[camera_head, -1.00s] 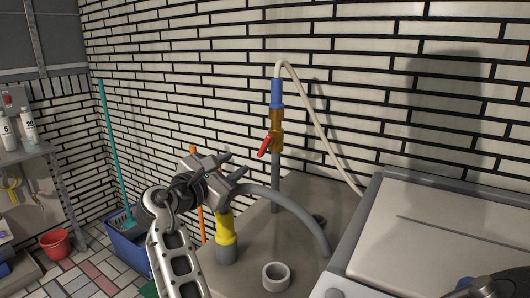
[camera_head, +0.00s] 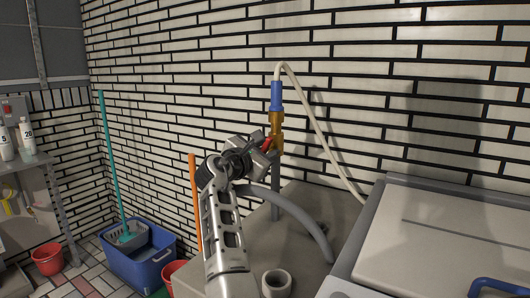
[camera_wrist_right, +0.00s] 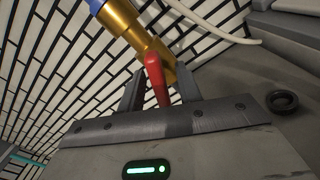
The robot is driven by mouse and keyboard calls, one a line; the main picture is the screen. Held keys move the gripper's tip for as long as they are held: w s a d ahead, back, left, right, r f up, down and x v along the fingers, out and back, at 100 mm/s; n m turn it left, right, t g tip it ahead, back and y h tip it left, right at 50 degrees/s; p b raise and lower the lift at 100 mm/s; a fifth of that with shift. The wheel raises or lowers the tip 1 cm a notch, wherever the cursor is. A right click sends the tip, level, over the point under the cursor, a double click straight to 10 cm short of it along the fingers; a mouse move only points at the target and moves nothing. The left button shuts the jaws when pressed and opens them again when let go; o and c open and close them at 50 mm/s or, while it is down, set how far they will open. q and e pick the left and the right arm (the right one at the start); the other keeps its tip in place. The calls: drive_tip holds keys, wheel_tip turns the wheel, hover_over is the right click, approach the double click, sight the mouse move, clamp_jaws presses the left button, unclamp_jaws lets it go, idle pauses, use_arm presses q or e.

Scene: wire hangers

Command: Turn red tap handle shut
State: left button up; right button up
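The red tap handle (camera_head: 267,143) sits on a brass valve (camera_head: 277,125) on a grey upright pipe, with a blue fitting (camera_head: 277,96) above it. In the right wrist view the red handle (camera_wrist_right: 156,80) slants down from the brass body (camera_wrist_right: 137,35). My right gripper (camera_head: 268,147) is at the handle and partly hides it. In the right wrist view its two fingers (camera_wrist_right: 160,90) stand either side of the handle, with gaps showing on both sides. It is open around the handle. My left gripper is out of view.
A white hose (camera_head: 320,135) curves from the tap to the right. A grey hose (camera_head: 305,222) arches over the counter, near a pale ring (camera_head: 277,282). A large pale-topped unit (camera_head: 450,235) stands at right. A blue bucket (camera_head: 143,260) is on the floor at left.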

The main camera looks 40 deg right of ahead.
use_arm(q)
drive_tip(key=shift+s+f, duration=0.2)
use_arm(e)
clamp_jaws()
drive_tip(key=m, duration=0.7)
drive_tip(key=shift+f+m, duration=0.1)
drive_tip(key=shift+m, duration=0.2)
drive_tip(key=shift+m+b, duration=0.45)
drive_tip(key=shift+m, duration=0.35)
drive_tip(key=m+b, duration=0.1)
drive_tip(key=m, duration=0.1)
drive_tip(key=shift+m, duration=0.6)
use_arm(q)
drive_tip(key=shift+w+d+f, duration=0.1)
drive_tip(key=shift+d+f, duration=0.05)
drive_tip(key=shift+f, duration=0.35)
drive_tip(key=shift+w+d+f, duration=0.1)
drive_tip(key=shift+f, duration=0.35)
